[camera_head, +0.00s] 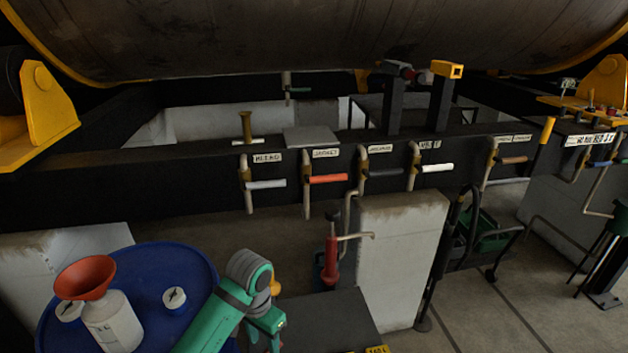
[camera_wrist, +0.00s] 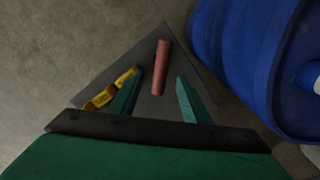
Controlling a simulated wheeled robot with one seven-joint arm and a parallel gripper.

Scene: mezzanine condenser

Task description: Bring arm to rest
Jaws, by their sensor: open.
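My gripper (camera_head: 268,333) hangs low in the head view, at the end of my green arm, beside the blue drum (camera_head: 200,262). In the wrist view its two green fingers (camera_wrist: 159,80) are spread apart and point down over a dark plate (camera_wrist: 205,82). A red cylindrical piece (camera_wrist: 162,62) shows on or above the plate, between and beyond the fingertips. I cannot tell its height. Nothing visible is clamped between the fingers.
The drum carries a white bottle (camera_head: 115,325) with a red funnel (camera_head: 86,277). A dark platform (camera_head: 325,318) and a white pier (camera_head: 395,265) stand right of my arm. A black beam (camera_head: 100,185) with several lever valves crosses behind.

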